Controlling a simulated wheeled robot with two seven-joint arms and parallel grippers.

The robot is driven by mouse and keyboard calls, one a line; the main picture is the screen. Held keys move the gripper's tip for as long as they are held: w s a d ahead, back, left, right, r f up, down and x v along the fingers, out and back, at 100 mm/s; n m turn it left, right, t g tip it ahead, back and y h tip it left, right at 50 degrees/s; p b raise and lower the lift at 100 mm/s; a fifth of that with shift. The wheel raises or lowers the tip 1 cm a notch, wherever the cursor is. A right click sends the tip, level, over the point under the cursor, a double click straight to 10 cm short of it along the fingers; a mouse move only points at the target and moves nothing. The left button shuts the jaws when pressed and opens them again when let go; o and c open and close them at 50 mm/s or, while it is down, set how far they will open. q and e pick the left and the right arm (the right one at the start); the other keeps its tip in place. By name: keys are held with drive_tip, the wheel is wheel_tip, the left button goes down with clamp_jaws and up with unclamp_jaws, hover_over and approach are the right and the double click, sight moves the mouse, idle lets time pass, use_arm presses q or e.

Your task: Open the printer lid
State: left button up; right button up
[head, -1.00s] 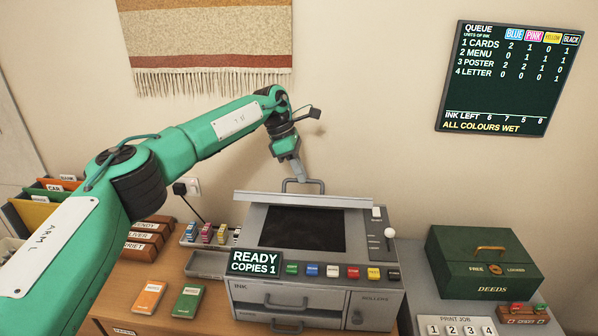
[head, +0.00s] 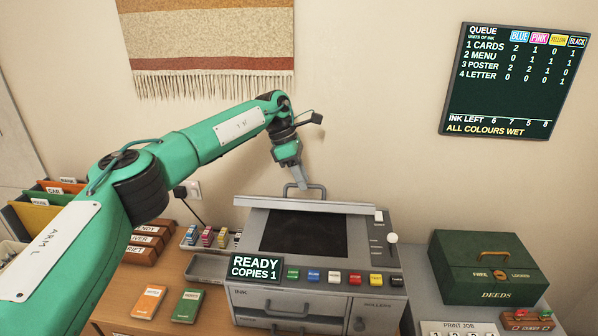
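The printer (head: 317,280) stands on the desk at the centre of the head view, with its dark glass bed (head: 300,232) uncovered. Its grey lid (head: 305,205) shows as a thin, nearly edge-on slab along the back of the bed, raised away from the glass. A looped handle (head: 289,189) stands up behind the lid's edge. My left gripper (head: 303,186) reaches down from above, its fingertips at the handle. The fingers are seen from the side, so their gap and any grip on the handle cannot be told. My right gripper is not in view.
A READY sign (head: 256,268) and coloured buttons (head: 334,277) line the printer's front. A white-knobbed lever (head: 392,238) stands at its right. Ink cartridges (head: 207,237) sit to its left. A green deeds box (head: 490,268) stands to the right. The wall is close behind.

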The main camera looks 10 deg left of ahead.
use_arm(q)
drive_tip(key=b+v, duration=0.1)
drive_tip(key=v, duration=1.2)
drive_tip(key=shift+a+r, duration=0.2)
drive_tip(key=shift+r, duration=0.1)
